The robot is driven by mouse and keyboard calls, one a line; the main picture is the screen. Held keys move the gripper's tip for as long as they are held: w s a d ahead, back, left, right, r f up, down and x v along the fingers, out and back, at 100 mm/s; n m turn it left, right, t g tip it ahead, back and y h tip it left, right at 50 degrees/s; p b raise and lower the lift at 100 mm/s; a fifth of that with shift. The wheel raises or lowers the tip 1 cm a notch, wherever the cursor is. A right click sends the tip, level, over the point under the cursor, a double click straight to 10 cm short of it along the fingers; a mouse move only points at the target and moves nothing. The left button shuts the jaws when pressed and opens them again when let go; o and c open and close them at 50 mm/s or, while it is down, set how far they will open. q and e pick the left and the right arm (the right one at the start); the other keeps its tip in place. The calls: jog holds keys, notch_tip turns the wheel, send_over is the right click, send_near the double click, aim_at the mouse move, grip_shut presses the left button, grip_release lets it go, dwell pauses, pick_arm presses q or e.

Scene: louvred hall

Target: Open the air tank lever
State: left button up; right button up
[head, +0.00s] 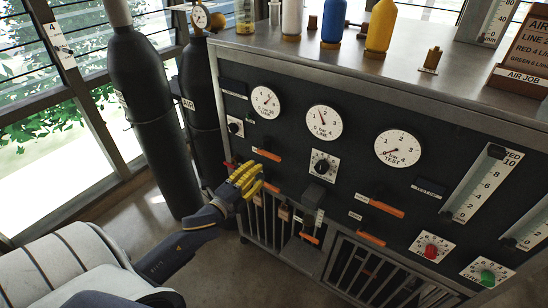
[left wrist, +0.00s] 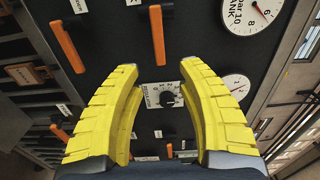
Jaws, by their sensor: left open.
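A dark control panel (head: 290,165) carries several orange levers. One orange lever (head: 267,155) sits below the left round gauge (head: 265,102), and another (head: 270,187) shows just right of my left gripper (head: 246,180). I cannot read which label names the air tank. My left gripper's yellow fingers are close in front of the panel's left side, open and empty. In the left wrist view the open fingers (left wrist: 159,78) frame a black knob on a white plate (left wrist: 163,95). An orange lever (left wrist: 157,36) stands beyond the fingertips, apart from them. My right gripper is not in view.
Black gas cylinders (head: 148,110) stand left of the panel. Bottles (head: 332,22) stand on top. A pale chair (head: 65,265) is at lower left.

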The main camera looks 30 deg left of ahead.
aim_at(272, 158)
pick_arm(q)
jog(key=shift+w+d, duration=0.2)
jog(key=shift+w, duration=3.75)
jog(key=shift+w, duration=0.1)
jog(key=shift+w, duration=0.85)
jog(key=shift+o, duration=0.2)
grip_shut()
